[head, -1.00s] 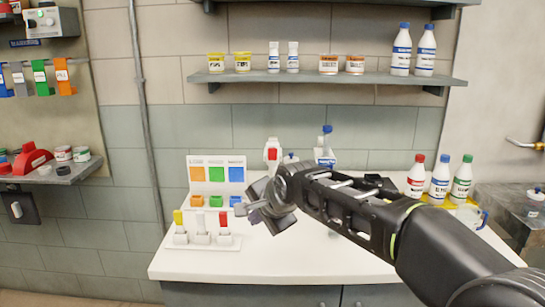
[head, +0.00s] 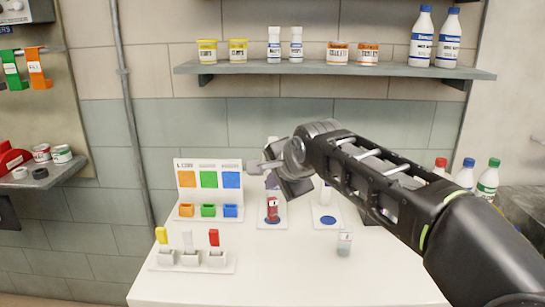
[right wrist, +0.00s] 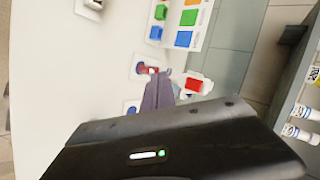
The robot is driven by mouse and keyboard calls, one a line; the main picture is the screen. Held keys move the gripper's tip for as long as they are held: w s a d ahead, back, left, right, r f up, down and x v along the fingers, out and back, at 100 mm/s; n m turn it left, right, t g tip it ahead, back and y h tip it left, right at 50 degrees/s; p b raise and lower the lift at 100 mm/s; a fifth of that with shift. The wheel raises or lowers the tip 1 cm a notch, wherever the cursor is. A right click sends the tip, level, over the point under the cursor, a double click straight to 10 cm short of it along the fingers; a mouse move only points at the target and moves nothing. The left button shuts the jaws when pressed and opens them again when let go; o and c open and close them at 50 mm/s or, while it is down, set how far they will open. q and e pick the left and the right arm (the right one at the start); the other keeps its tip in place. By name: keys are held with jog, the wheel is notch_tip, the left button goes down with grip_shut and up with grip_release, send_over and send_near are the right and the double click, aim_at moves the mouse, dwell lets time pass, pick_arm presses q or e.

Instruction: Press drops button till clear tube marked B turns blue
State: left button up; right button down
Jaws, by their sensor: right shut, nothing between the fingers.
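My right gripper (head: 268,168) is shut and empty, held above the counter in front of a dispenser stand; its fingers also show in the right wrist view (right wrist: 158,92). A small tube with red contents (head: 272,210) stands upright on the blue disc of that stand. The stand's red and white top (right wrist: 193,85) shows beside the fingers in the right wrist view; contact cannot be told. A second stand (head: 325,220) to the right has a bare blue disc, its upper part hidden by my arm. A small clear tube (head: 344,243) with an unreadable label stands on the counter. My left gripper is out of view.
A color card (head: 208,180) with orange, green and blue blocks stands at the back left. A rack (head: 192,262) with yellow, white and red pieces is in front. Capped bottles (head: 488,180) stand at the right. A shelf (head: 330,69) runs above. The front middle counter is clear.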

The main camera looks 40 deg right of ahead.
jog(key=shift+w, duration=0.1)
jog(key=w+d+p, duration=0.4)
jog(key=w+d, duration=0.1)
jog(key=w, duration=0.1)
jog(key=shift+w+d+p, duration=0.15)
jog(key=shift+w+p, duration=0.25)
dwell(0.3)
jog(key=shift+w, duration=0.1)
dwell(1.8)
jog(key=shift+w+d, duration=0.2)
jog(key=shift+d, duration=0.05)
